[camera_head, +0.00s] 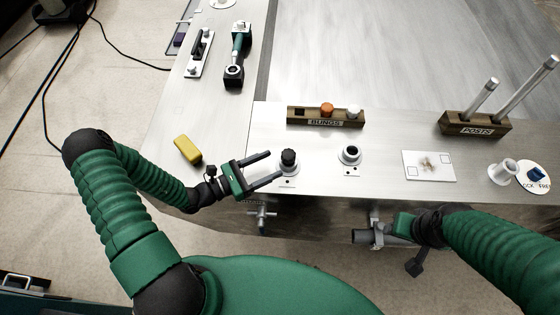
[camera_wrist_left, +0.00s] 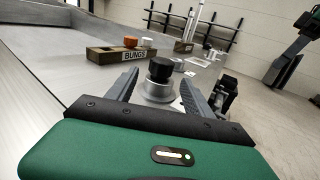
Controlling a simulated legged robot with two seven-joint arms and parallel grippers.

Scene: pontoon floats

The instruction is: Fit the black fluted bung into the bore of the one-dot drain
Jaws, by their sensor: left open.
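The black bung (camera_head: 288,155) stands upright in the mouth of the one-dot drain (camera_head: 288,169), its dark top above the pale collar. How deep it sits cannot be told. One dot shows on the plate in front of this drain. My left gripper (camera_head: 276,164) is open, its fingers level and pointing at the drain, one on each side of the bung. In the left wrist view the bung (camera_wrist_left: 160,68) shows between the spread fingertips, above the round collar (camera_wrist_left: 158,91), with visible gaps either side. My right gripper (camera_head: 392,228) is low at the bench's front edge, its fingers unclear.
A two-dot drain (camera_head: 349,155) stands open to the right. The bungs rack (camera_head: 325,122) behind holds an orange bung (camera_head: 327,108) and a white one (camera_head: 353,111). A yellow block (camera_head: 187,149) lies left. Pipe fittings (camera_head: 262,216) hang below the front edge. A posts rack (camera_head: 474,124) stands right.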

